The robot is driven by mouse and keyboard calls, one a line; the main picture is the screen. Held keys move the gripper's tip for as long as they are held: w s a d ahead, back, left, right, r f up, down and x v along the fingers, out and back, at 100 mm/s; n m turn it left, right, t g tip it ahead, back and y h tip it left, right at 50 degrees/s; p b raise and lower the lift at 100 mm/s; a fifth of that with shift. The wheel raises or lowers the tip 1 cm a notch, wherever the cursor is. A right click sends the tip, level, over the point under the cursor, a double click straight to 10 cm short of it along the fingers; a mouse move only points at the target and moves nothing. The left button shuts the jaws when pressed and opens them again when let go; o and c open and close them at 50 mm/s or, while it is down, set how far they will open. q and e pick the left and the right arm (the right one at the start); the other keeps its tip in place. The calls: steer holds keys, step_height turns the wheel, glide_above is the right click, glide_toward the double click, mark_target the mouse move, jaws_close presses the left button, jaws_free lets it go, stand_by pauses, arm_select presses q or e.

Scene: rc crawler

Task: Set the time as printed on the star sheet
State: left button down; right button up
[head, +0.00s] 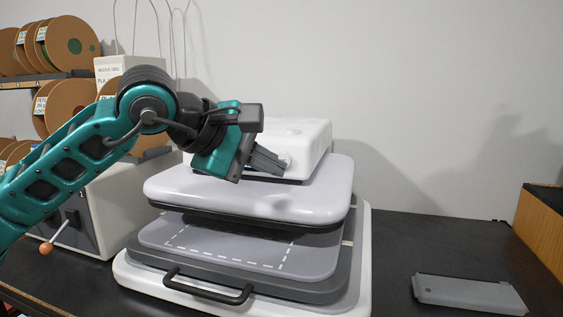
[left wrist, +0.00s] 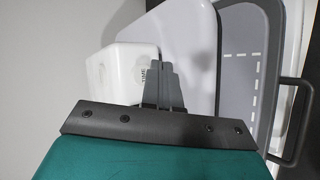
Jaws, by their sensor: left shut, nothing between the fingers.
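A heat press stands on the dark table, with a white housing (head: 305,140) at the back and a pale upper plate (head: 250,190) raised above a grey lower plate (head: 225,245). My left gripper (head: 282,166) is shut and empty at the front of the white housing. In the left wrist view its fingers (left wrist: 162,78) lie beside a small pale round control (left wrist: 144,68) marked TIME on the housing (left wrist: 115,75). I cannot tell whether they touch it. The control's setting is not readable. I see no star sheet. My right gripper is not in view.
Shelves with brown spools (head: 70,105) and a pale box-shaped machine (head: 125,205) with an orange-tipped lever stand at the left. A flat grey block (head: 468,292) lies at the front right. A black handle (head: 205,288) sticks out from the lower plate. Table right of the press is mostly clear.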

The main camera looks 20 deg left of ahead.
arm_select(q)
steer(key=s+b, duration=0.1)
steer(key=s, duration=0.3)
steer(key=shift+s+a+b, duration=0.1)
steer(key=shift+s+b, duration=0.25)
steer(key=shift+s+f, duration=0.1)
stand_by(0.4)
